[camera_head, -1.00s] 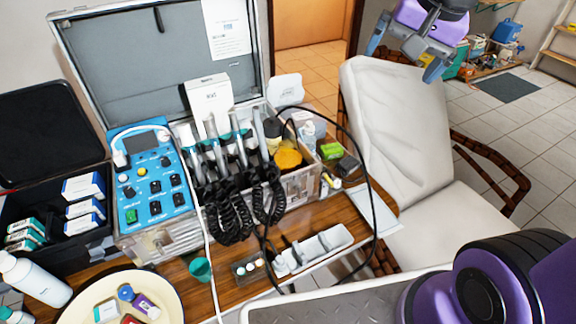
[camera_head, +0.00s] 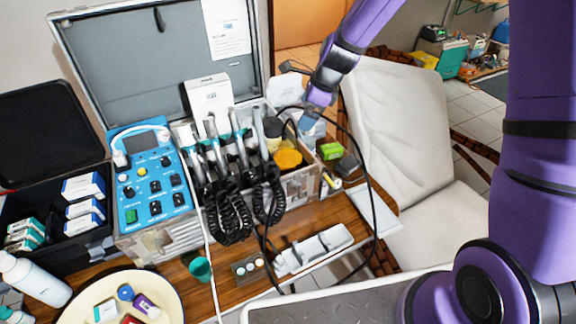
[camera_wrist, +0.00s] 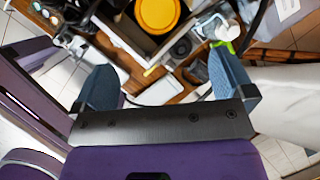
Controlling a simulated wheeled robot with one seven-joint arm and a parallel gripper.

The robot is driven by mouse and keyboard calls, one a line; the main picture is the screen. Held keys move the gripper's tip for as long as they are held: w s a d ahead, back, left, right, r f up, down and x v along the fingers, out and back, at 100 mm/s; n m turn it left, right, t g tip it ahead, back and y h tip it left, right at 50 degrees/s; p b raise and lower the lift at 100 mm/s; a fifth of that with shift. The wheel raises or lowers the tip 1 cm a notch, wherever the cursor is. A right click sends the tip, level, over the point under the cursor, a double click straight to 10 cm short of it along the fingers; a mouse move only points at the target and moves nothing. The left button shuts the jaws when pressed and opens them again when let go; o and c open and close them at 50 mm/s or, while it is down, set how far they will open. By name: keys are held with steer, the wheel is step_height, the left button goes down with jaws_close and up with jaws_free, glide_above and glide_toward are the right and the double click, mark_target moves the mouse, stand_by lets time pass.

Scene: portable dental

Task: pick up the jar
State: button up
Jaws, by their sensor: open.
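A round jar with an orange-yellow lid (camera_head: 288,158) stands in the right end of the open metal case, beside the coiled handpiece hoses. Its lid also shows at the top of the wrist view (camera_wrist: 157,14), beyond my fingertips. My gripper (camera_wrist: 160,80) is open, with blue finger pads spread wide and nothing held between them. In the head view, my gripper (camera_head: 309,115) hangs above and behind the case's right end, apart from the jar. The jar's lower body is hidden by the case wall.
A black cable (camera_head: 366,185) loops over the right side of the case. A green box (camera_head: 330,151) lies right of the jar. A blue control unit (camera_head: 150,185) and the raised case lid (camera_head: 120,60) are at left. A white chair (camera_head: 400,130) stands at right.

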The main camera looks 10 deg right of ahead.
step_height(320, 180, down, 5)
steer(key=w+a+m, duration=0.1)
steer(key=m, duration=0.1)
glide_toward(288, 146)
steer(key=s+a+f, duration=0.2)
steer(key=shift+x, duration=2.55)
steer(key=shift+s, duration=0.1)
jaws_close()
